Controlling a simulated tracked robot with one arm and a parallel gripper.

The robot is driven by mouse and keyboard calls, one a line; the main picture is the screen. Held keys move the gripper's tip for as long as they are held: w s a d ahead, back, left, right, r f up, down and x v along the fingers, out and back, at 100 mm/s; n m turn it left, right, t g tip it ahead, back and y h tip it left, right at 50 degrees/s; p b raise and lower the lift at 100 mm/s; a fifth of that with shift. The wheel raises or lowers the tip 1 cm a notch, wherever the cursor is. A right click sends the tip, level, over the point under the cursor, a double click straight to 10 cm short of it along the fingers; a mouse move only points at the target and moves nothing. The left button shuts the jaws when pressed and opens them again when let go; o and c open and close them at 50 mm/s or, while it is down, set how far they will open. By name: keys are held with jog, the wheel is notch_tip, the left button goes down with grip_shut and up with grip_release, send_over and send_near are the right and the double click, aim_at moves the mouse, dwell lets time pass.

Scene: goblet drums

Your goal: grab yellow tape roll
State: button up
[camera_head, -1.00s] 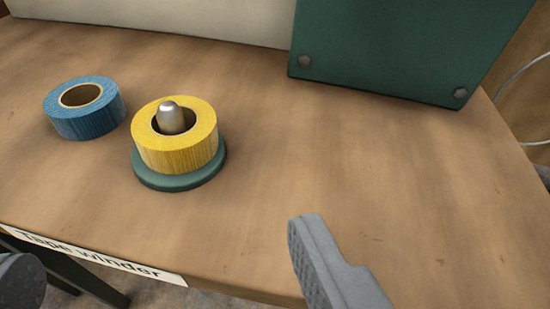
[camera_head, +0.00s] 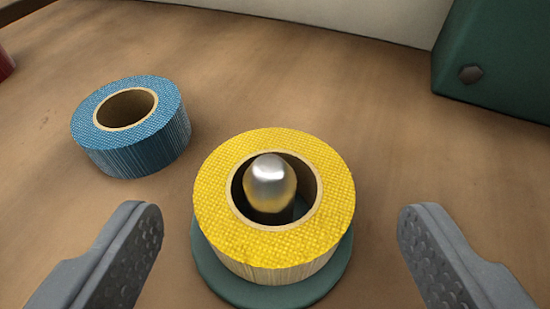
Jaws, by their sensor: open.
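The yellow tape roll (camera_head: 325,190) sits on a round green base (camera_head: 215,275) in the lower middle of the view. A rounded metal peg (camera_head: 270,182) stands up through its hole, with a gap around it. My gripper (camera_head: 278,225) is open, with one grey finger on each side of the roll. Neither finger appears to touch it, and nothing is held between them. The exact height of the fingers relative to the roll is hard to tell.
A blue tape roll (camera_head: 150,150) lies on the wooden table (camera_head: 380,120) to the left, close to the left finger. A green box-like body (camera_head: 500,60) with a dark bolt stands at the upper right. A pale panel (camera_head: 350,18) runs along the back. A small red thing (camera_head: 4,62) shows at the left edge.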

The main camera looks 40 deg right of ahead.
jog(key=shift+w+d+f, duration=0.4)
jog(key=shift+d+f, duration=0.05)
jog(key=shift+f, duration=0.05)
jog(key=shift+w+d+f, duration=0.1)
jog(key=shift+w+d, duration=0.2)
jog(key=shift+w, duration=0.1)
jog(key=c, duration=1.1)
